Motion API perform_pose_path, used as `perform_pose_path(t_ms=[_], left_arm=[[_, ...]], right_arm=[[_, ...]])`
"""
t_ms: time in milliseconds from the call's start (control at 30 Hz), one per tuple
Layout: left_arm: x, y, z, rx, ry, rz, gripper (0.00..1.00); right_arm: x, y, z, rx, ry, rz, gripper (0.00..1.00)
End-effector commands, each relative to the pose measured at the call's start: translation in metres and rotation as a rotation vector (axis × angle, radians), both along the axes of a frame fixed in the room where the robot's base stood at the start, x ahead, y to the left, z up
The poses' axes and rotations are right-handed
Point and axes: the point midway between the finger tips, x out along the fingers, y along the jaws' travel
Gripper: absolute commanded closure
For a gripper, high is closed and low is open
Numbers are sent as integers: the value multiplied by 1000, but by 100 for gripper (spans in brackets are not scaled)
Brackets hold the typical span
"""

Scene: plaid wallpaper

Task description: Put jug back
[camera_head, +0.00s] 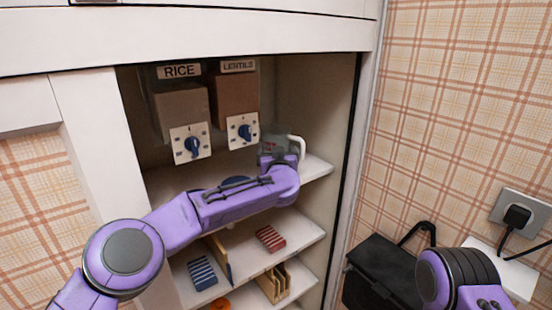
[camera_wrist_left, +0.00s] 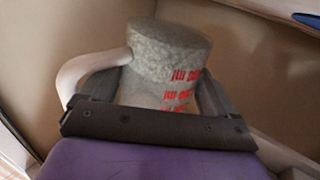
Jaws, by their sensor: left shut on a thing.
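The handle is on the left side there. In the head view the jug (camera_head: 278,145) is at the right end of the upper open shelf, largely hidden behind my wrist, with its white handle showing to the right. My left gripper (camera_head: 275,153) reaches into the cupboard there. I cannot tell whether the jug touches the shelf. My right gripper is not in view.
A RICE dispenser (camera_head: 183,115) and a LENTILS dispenser (camera_head: 236,105) with blue knobs hang above the shelf, left of the jug. Lower shelves hold a red striped box (camera_head: 270,238), a blue striped box (camera_head: 202,273) and a wooden rack (camera_head: 273,285). A black bin (camera_head: 385,275) stands right.

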Motion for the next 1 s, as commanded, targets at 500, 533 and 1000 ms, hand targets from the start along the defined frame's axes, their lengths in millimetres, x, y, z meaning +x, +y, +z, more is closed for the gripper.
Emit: perform_pose_path(t_ms=[500, 533, 1000], left_arm=[[5, 3, -35, 1, -1, -2, 50], [5, 3, -35, 1, -1, -2, 50], [4, 2, -34, 1, 0, -2, 0]], right_arm=[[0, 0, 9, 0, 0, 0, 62], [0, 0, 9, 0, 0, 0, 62], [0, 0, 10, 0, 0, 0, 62]])
